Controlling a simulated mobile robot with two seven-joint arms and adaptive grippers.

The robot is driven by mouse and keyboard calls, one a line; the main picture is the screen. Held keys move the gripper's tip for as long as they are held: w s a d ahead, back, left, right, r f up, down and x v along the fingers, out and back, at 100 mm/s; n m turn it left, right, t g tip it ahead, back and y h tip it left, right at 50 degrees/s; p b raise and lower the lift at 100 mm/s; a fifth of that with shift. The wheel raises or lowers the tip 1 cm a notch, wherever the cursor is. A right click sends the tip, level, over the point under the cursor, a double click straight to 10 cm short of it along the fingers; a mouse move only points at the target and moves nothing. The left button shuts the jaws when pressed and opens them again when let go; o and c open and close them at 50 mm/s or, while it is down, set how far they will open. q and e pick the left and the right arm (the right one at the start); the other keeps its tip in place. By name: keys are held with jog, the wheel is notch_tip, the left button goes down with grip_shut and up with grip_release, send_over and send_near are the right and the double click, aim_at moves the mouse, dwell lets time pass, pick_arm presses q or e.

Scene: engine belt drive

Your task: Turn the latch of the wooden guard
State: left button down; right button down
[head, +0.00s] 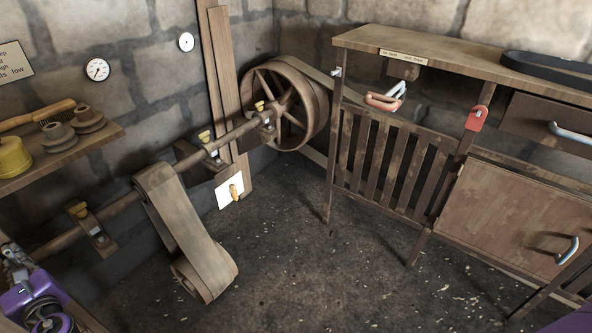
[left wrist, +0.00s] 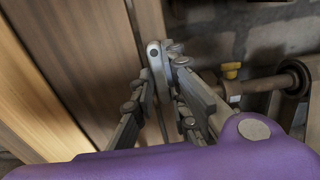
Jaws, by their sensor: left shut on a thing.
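The slatted wooden guard (head: 390,155) stands upright at the right in the head view, below a wooden worktop. A red latch-like piece (head: 478,117) sits on the post at its right end. A red-handled metal piece (head: 385,101) is at its top edge. My left gripper (head: 15,258) is at the lower left of the head view, far from this guard. In the left wrist view, its fingers (left wrist: 167,78) are closed around a grey rounded metal bar (left wrist: 155,58) in front of upright wooden boards (left wrist: 70,65). I cannot tell whether that bar is a latch. My right gripper is out of view.
A line shaft (head: 235,132) with a large wheel (head: 283,105) and hanging belt (head: 190,230) runs along the left wall. A shelf (head: 110,133) carries pulleys and a brush. A cabinet door (head: 500,215) is at the right. The middle floor is clear.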

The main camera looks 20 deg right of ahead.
pick_arm(q)
jog(key=shift+f, duration=0.1)
jog(key=n+b, duration=0.1)
jog(key=n, duration=0.3)
jog(key=shift+s+f, duration=0.1)
jog(key=n+b, duration=0.1)
jog(key=n, duration=0.3)
jog(key=shift+a+b, duration=0.1)
jog(key=shift+b, duration=0.25)
jog(key=n+b, duration=0.2)
jog(key=n, duration=0.3)
jog(key=shift+f, duration=0.1)
jog(key=n+b, duration=0.1)
jog(key=n, duration=0.3)
jog(key=shift+b, duration=0.4)
jog(key=shift+n, duration=0.3)
